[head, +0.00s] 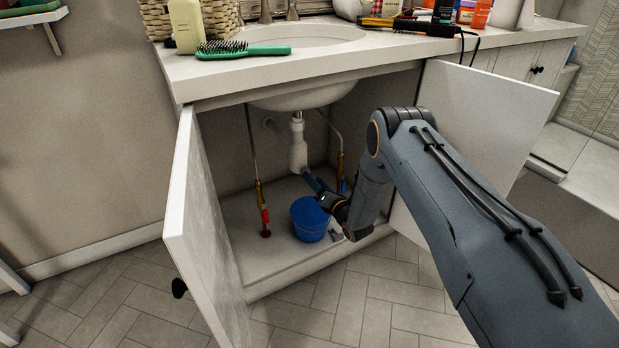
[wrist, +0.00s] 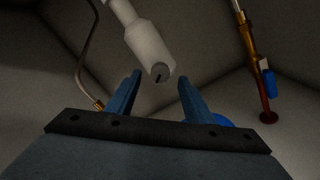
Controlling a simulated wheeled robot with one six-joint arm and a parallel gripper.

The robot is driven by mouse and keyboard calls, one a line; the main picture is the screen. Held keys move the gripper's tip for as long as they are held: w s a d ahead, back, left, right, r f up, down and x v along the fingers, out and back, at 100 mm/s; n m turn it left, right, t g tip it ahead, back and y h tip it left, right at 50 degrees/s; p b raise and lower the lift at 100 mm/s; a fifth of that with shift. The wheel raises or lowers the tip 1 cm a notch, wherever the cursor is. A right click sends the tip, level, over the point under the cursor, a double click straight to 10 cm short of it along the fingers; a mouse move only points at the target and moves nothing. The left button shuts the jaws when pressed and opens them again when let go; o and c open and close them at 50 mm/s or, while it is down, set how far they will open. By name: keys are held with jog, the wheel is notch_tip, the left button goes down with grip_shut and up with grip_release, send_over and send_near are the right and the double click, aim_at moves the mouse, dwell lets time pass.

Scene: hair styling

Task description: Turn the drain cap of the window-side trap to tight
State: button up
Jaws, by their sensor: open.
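A white trap (head: 298,152) hangs from the drain pipe under the sink, inside the open cabinet. In the wrist view its body (wrist: 147,42) comes down from the top and ends in a round grey drain cap (wrist: 160,73) with a short dark mark on its face. My gripper (head: 308,176) is in the cabinet just below the trap. In the wrist view its two blue fingers are open, one to each side of the cap in the picture, with visible gaps. I cannot tell how deep the cap sits between them. No second trap shows.
A blue bucket (head: 310,219) stands on the cabinet floor below the gripper. A supply line with a red-handled valve (head: 264,214) is at left; a blue-handled valve (wrist: 270,83) is at right. Open doors (head: 203,225) flank the cabinet. A green hairbrush (head: 240,50) lies on the counter.

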jog(key=b+x, duration=0.1)
jog(key=x, duration=0.3)
jog(key=shift+w+a, duration=0.15)
jog(key=shift+w, duration=0.15)
jog(key=c, duration=1.1)
